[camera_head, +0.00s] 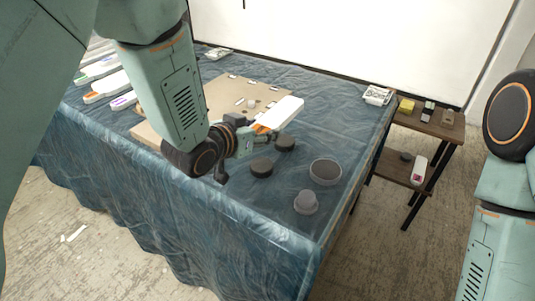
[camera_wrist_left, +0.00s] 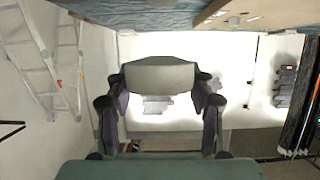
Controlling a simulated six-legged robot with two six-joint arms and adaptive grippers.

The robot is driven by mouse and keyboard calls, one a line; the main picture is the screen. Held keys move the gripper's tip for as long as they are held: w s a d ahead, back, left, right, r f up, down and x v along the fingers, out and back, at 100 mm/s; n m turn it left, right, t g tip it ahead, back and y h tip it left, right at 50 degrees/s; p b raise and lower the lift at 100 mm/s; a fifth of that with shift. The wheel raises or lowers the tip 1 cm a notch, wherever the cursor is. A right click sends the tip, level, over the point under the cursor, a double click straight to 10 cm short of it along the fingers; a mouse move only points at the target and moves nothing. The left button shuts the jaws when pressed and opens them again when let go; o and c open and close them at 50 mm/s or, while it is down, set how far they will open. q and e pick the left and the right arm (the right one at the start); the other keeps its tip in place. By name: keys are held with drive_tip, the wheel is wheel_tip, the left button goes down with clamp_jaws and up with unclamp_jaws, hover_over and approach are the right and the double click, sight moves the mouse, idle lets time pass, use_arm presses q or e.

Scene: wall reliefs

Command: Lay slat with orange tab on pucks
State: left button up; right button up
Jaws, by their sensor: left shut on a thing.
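A white slat (camera_head: 283,112) with an orange tab (camera_head: 262,129) is held by my left gripper (camera_head: 252,135) at its tab end. The slat points away to the upper right and appears raised above the table. Two dark round pucks (camera_head: 261,167) (camera_head: 285,143) lie on the blue cloth, nearer than the slat and just right of the gripper. In the left wrist view, a greyish piece (camera_wrist_left: 158,76) spans between the fingers. My right gripper is out of view; only part of that arm shows at the right.
A clear dish (camera_head: 325,171) and a grey knobbed piece (camera_head: 306,203) stand near the table's right corner. A tan board (camera_head: 225,98) lies behind my left arm. Several slats with coloured tabs (camera_head: 107,86) lie at the left. A wooden shelf (camera_head: 432,121) stands beyond the right edge.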

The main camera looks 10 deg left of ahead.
use_arm(q)
hover_over(260, 165)
wheel_tip(260, 165, down, 4)
drive_tip(key=shift+f+b, duration=0.1)
drive_tip(key=shift+b, duration=0.3)
drive_tip(key=shift+a+f, duration=0.15)
drive_tip(key=shift+f, duration=0.05)
drive_tip(key=f, duration=0.1)
drive_tip(key=f+b, duration=0.1)
drive_tip(key=f, duration=0.1)
drive_tip(key=shift+s+d, duration=0.2)
drive_tip(key=shift+d, duration=0.15)
drive_tip(key=shift+f, duration=0.15)
drive_tip(key=shift+w+a, duration=0.2)
drive_tip(key=shift+a, duration=0.05)
drive_tip(key=shift+s+d+f, duration=0.15)
drive_tip(key=shift+s+f, duration=0.05)
drive_tip(key=shift+w+f+b, duration=0.15)
drive_tip(key=shift+f+b, duration=0.15)
drive_tip(key=shift+f, duration=0.15)
drive_tip(key=o, duration=0.9)
drive_tip(key=shift+o, duration=1.3)
drive_tip(key=shift+r, duration=0.15)
drive_tip(key=shift+o, duration=0.5)
